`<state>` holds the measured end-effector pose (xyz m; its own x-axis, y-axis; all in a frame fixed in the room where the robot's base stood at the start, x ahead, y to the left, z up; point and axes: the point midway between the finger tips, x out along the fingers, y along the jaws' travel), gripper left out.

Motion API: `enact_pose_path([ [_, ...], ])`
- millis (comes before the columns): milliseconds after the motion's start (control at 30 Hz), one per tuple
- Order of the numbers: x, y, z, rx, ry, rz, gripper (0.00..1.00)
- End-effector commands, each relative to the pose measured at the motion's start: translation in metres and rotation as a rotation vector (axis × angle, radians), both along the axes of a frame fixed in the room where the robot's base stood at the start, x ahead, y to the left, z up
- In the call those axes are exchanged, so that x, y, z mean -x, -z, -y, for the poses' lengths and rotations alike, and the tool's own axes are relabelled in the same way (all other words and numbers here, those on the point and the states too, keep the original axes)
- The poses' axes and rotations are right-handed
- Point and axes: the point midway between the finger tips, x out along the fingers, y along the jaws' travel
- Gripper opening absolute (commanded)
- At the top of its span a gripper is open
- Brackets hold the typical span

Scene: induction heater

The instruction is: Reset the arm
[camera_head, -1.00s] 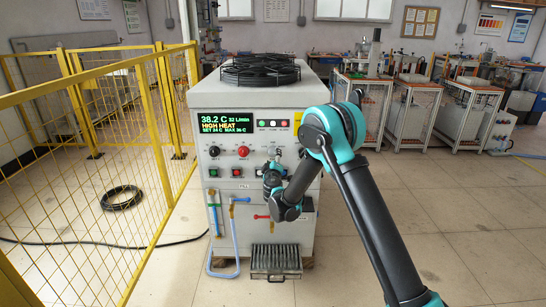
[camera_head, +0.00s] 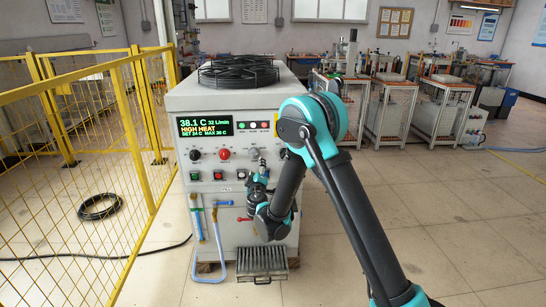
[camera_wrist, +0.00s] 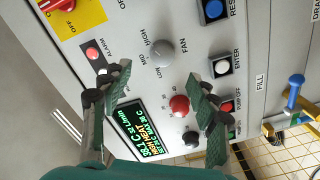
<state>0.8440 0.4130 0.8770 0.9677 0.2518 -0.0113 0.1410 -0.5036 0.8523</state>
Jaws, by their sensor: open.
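The grey induction heater cabinet (camera_head: 181,101) stands ahead in the head view, its lit display (camera_head: 205,126) reading 38.1 C and HIGH HEAT. My arm reaches its front panel from the right. The grey FAN knob (camera_wrist: 163,53) shows beyond the gap between the fingertips, held by neither. A red knob (camera_wrist: 179,105) and the display (camera_wrist: 138,132) are also between the fingers.
A yellow mesh fence (camera_head: 115,64) runs along the left. A black coiled hose (camera_head: 99,206) lies on the floor behind it. A grated tray (camera_head: 262,261) juts out at the cabinet's foot. Workbenches (camera_head: 390,79) stand at the back right. The floor at right is open.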

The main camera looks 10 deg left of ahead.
Motion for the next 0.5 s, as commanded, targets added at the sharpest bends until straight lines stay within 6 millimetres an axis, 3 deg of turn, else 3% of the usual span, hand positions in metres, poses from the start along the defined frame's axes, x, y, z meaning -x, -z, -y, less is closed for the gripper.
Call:
enact_pose_path([
  [133,-0.012,-0.017,0.059,-0.039,0.101,-0.065,0.60],
  [267,-0.016,-0.032,0.137,-0.092,0.231,-0.160,0.60],
  [500,0.012,-0.040,0.270,-0.200,0.454,-0.358,0.60],
])
